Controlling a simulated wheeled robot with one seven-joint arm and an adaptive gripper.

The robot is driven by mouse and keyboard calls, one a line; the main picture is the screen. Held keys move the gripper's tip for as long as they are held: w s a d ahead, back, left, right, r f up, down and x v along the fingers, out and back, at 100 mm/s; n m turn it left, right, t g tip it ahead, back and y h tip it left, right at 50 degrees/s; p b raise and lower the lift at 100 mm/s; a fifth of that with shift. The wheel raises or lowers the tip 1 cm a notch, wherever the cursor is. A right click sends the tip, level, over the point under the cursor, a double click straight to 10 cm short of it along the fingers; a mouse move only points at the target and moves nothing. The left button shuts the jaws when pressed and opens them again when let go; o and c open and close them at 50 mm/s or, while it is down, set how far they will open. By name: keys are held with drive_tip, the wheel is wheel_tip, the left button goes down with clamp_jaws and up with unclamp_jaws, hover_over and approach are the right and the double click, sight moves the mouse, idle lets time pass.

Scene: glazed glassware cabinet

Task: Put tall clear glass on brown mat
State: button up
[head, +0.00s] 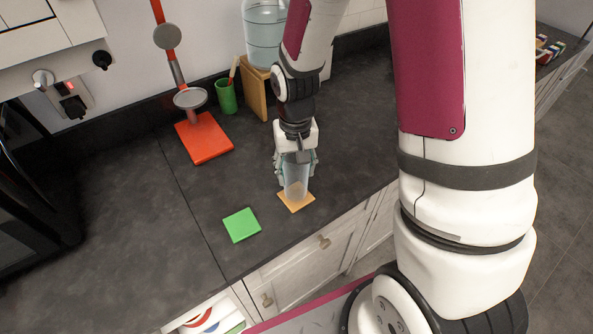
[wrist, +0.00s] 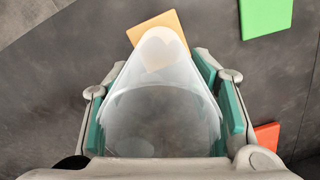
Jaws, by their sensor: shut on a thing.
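The tall clear glass (head: 296,186) is between the fingers of my gripper (head: 296,166), which is shut on it. It also shows large in the wrist view (wrist: 160,95), with the teal finger pads on both sides. The brown mat (head: 297,204) is an orange-tan square on the dark counter. In the head view the glass bottom overlaps the mat. In the wrist view the glass's far end covers part of the mat (wrist: 150,25). I cannot tell whether the glass touches the mat.
A green mat (head: 241,225) lies to the left of the brown mat. A red stand (head: 204,138), a green cup (head: 226,96), a wooden board (head: 256,92) and a large clear jar (head: 264,35) stand farther back. The counter's front edge is close. The counter's left part is clear.

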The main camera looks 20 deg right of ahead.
drive_tip(key=shift+f, duration=0.55)
drive_tip(key=shift+f, duration=0.15)
drive_tip(key=o, duration=1.3)
